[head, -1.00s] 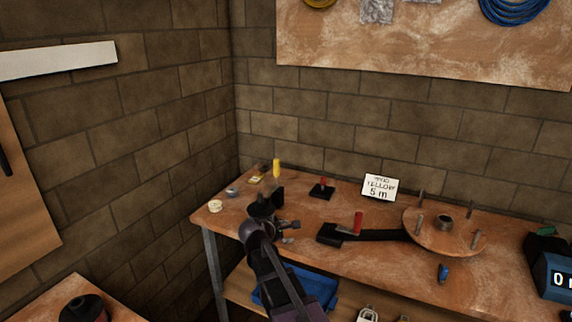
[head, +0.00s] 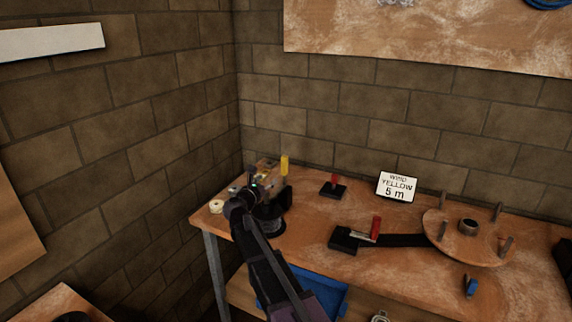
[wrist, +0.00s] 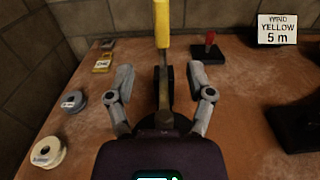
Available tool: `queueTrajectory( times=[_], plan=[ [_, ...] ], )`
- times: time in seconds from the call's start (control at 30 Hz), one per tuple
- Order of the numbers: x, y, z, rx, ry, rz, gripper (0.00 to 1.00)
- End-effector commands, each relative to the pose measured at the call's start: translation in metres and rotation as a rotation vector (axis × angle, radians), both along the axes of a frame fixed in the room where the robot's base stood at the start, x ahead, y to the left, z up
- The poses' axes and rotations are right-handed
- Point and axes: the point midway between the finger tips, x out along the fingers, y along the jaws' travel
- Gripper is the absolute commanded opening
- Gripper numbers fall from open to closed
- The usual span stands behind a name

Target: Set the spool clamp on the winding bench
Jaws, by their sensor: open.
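A lever with an upright yellow handle (wrist: 162,22), a thin metal shank and a dark base (wrist: 157,88) stands on the winding bench (wrist: 245,115). It looks like the spool clamp, but no label on it confirms this. In the head view its yellow handle (head: 284,166) shows just behind my gripper (head: 266,188). In the wrist view my gripper (wrist: 161,72) is open, with one finger on each side of the shank in the picture. Neither finger visibly touches it. My gripper hides part of the dark base in the head view.
Right of the lever are a small red-handled black block (head: 333,188), a sign (head: 396,187) reading "WIND YELLOW 5 m", and a red-handled crank (head: 375,229) beside a round pegged disc (head: 434,228). Small spools (wrist: 48,152) lie to the left. The brick wall stands close behind.

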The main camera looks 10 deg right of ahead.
Motion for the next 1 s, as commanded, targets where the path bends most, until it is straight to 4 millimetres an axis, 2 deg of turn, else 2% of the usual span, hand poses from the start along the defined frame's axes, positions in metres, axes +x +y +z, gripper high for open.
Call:
queueTrajectory(
  times=[0.37,1.0],
  plan=[
    [0.014,-0.012,0.0,0.002,0.0,-0.005,0.69],
    [0.089,-0.067,0.0,0.003,-0.001,-0.007,0.69]
  ],
)
